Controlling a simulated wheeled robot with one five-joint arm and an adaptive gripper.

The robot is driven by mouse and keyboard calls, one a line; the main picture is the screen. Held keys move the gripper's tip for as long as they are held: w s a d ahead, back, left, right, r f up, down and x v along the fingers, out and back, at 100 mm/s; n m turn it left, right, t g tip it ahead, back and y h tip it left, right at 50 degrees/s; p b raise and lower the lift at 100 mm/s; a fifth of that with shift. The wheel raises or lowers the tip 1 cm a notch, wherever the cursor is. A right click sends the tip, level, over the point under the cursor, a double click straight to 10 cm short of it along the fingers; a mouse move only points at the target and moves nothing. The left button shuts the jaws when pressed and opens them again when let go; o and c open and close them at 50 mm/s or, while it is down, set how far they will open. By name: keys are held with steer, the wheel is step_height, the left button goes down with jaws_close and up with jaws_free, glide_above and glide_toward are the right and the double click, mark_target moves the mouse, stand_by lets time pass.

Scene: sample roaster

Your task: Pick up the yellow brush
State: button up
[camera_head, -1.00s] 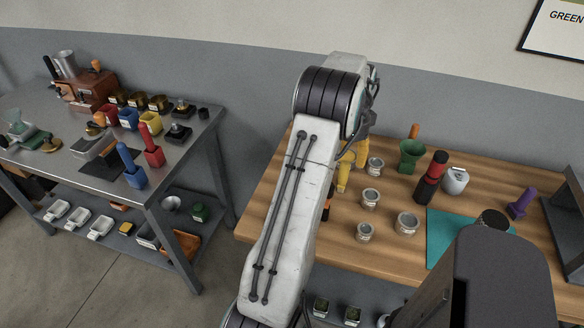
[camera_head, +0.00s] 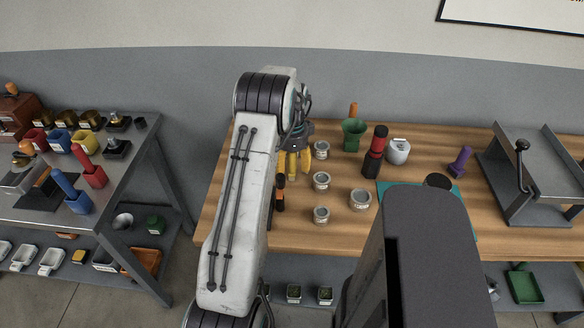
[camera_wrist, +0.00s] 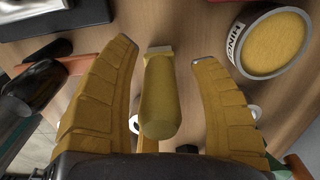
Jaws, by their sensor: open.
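The yellow brush (camera_wrist: 160,100) shows in the wrist view as a thick yellow handle with a pale band at its far end. It lies between the two yellow fingers of my gripper (camera_wrist: 162,52), with a visible gap on each side. My gripper is open and holds nothing. In the head view my gripper (camera_head: 293,168) is over the left part of the wooden table (camera_head: 245,235), left of the grey cups. I cannot pick the brush out from the yellow fingers there.
Several labelled cups stand close by, one (camera_wrist: 272,42) right of my gripper in the wrist view. A black and orange tool (camera_head: 280,196) lies just left.

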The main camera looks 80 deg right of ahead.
steer(key=shift+f, duration=0.1)
steer(key=shift+c, duration=0.3)
jaws_close()
